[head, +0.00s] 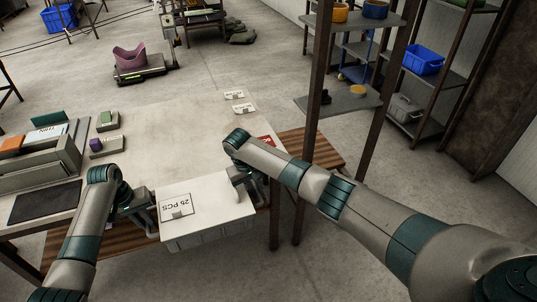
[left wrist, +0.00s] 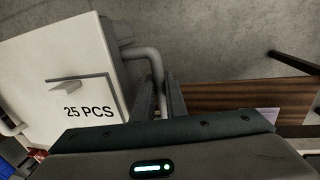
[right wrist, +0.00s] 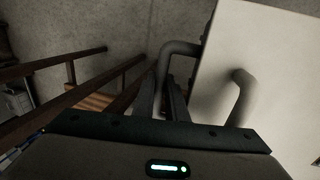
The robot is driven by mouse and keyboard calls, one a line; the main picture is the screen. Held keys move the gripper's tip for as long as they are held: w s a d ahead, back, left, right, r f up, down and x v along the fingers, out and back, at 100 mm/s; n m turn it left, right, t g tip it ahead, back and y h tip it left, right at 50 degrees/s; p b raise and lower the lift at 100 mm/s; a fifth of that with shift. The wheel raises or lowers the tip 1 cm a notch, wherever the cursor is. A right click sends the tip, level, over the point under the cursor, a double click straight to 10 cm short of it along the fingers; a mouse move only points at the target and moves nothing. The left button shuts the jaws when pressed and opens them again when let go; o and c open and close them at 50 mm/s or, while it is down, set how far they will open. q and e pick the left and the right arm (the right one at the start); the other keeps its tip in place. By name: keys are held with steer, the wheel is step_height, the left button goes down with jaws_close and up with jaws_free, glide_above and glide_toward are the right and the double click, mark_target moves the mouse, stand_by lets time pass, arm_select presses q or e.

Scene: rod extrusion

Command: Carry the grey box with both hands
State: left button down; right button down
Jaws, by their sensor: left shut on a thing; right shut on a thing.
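The grey box (head: 215,212) is a light grey lidded box with a "25 PCS" label, in front of the table in the head view. It fills the left of the left wrist view (left wrist: 50,65) and the right of the right wrist view (right wrist: 268,70). My left gripper (head: 150,217) is shut on the bar handle at the box's left side; the handle (left wrist: 150,62) shows between its fingers. My right gripper (head: 243,178) is shut on the handle at the other side (right wrist: 178,50). Whether the box hangs free or rests on something is hard to tell.
A pale worktable (head: 170,130) lies behind the box, with trays and small blocks at its left. A wooden bench (head: 310,150) and a shelf rack (head: 340,100) stand to the right. A cart with a purple part (head: 130,57) is farther back. Open floor lies beyond.

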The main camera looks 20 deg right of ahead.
steer(key=shift+s+f+b, duration=0.15)
steer(key=shift+f+b, duration=0.35)
steer(key=shift+f, duration=0.25)
steer(key=shift+s+f+b, duration=0.1)
steer(key=shift+f+b, duration=0.4)
steer(key=shift+f, duration=0.2)
steer(key=shift+f, duration=0.15)
